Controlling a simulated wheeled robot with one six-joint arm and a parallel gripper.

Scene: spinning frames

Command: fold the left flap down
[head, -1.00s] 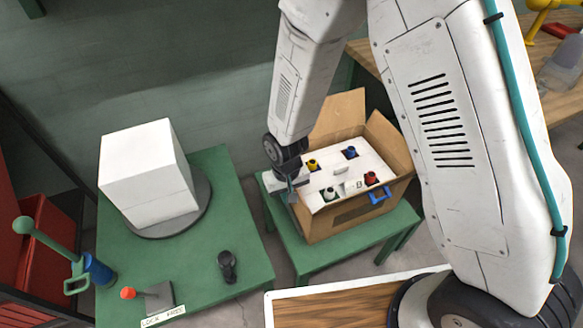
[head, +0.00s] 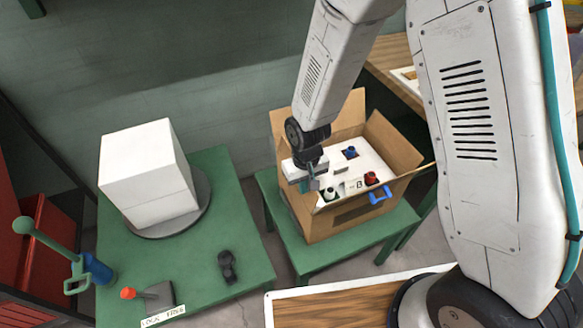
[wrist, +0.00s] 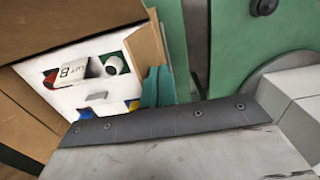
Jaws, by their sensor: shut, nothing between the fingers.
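The open cardboard box (head: 318,222) stands on a green stand, with a white insert (head: 375,165) holding several capped bottles. The left flap (wrist: 148,48) shows in the wrist view as a narrow tan strip along the box's edge; its exact tilt is hard to tell. In the head view my gripper hides most of that side. My gripper (head: 308,186) is shut and empty over the box's left side. In the wrist view its teal fingers (wrist: 158,88) are close beside the flap; contact cannot be told. The back flap (head: 288,115) and right flap (head: 392,142) stand up.
A blue clip-like piece (head: 380,195) sits at the box's front edge. Left, a green table (head: 225,195) holds a white block (head: 145,170) on a turntable, a dark knob (head: 227,265) and a red-knobbed lever (head: 150,295). A gap separates table and stand.

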